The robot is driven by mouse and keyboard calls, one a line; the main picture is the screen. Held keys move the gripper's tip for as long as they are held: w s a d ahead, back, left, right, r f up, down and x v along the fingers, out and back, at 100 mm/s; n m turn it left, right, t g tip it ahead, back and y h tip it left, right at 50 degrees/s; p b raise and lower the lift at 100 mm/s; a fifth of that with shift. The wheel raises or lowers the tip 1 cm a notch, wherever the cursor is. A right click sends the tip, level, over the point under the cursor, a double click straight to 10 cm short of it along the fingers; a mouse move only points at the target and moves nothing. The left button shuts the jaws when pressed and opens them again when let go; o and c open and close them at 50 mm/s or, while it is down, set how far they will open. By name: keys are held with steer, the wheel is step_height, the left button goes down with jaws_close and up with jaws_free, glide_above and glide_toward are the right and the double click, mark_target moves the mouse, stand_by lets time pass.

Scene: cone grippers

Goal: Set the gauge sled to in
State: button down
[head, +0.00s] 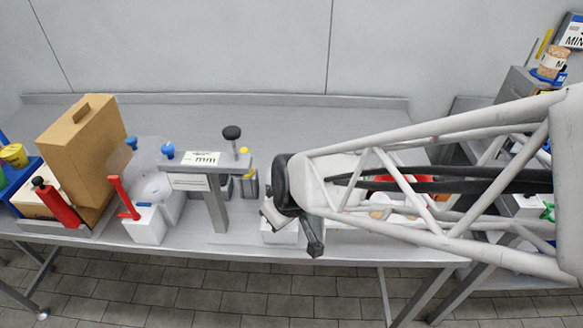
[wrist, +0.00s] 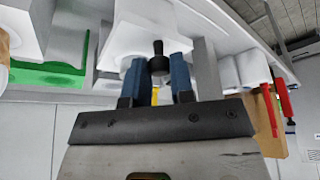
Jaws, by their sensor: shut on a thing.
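In the wrist view my gripper (wrist: 158,72) has its two blue fingers closed on a small black knob (wrist: 158,50). A white block (wrist: 140,28) lies just beyond the knob. In the head view my gripper hangs over the white block (head: 280,235), and my wrist hides the held knob. Whether the knob belongs to the gauge sled cannot be told. Left of my gripper a grey stand (head: 216,210) carries a label plate (head: 201,158) reading "mm", with a blue knob (head: 168,150) at its left end. No "in" mark is readable.
A black-topped knob (head: 232,133) and a yellow-topped part (head: 244,152) stand by the grey stand. Further left are a white box with a red lever (head: 118,193), a brown case (head: 85,145) and a red cylinder (head: 55,202). The rear of the bench (head: 300,120) is clear.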

steer(key=a, duration=0.9)
stand_by(0.8)
steer(key=shift+a+r, duration=0.1)
steer(key=c, duration=1.3)
jaws_free()
steer(key=shift+c, duration=0.2)
steer(key=shift+o, duration=0.4)
steer(key=v, duration=0.7)
steer(key=shift+r, duration=0.3)
